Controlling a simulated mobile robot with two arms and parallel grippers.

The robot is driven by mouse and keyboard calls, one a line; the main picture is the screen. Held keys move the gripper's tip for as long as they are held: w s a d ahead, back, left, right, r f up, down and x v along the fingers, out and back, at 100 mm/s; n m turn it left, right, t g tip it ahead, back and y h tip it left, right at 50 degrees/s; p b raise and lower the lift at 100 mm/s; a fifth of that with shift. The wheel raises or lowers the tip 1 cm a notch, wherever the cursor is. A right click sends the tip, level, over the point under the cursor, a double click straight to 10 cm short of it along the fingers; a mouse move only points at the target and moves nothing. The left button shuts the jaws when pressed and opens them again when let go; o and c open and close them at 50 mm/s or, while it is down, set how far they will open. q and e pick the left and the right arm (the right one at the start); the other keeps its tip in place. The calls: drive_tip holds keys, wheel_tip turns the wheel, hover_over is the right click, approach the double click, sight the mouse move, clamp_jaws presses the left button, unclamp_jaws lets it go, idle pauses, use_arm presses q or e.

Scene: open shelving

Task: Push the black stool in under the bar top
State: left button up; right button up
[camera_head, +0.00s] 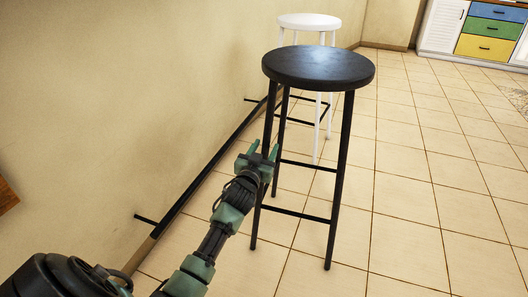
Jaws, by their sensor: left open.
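The black stool (318,68) stands upright on the tiled floor in the middle of the head view, with a round seat and thin legs. My left gripper (263,149) is open and empty, with its fingers pointing up beside the stool's left legs, below seat height. I cannot tell whether it touches a leg. The bar top is not clearly in view; only a small brown edge (6,196) shows at the far left, and I cannot tell what it belongs to. My right gripper is not in view.
A white stool (309,21) stands just behind the black one. A beige wall (130,90) with a black floor-level rail (205,171) runs along the left. Tiled floor (420,200) is clear to the right. A cabinet with coloured drawers (487,28) stands at the back right.

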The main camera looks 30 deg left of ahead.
use_arm(q)
drive_tip(key=shift+c, duration=0.4)
clamp_jaws()
drive_tip(key=shift+f, duration=0.1)
idle(0.8)
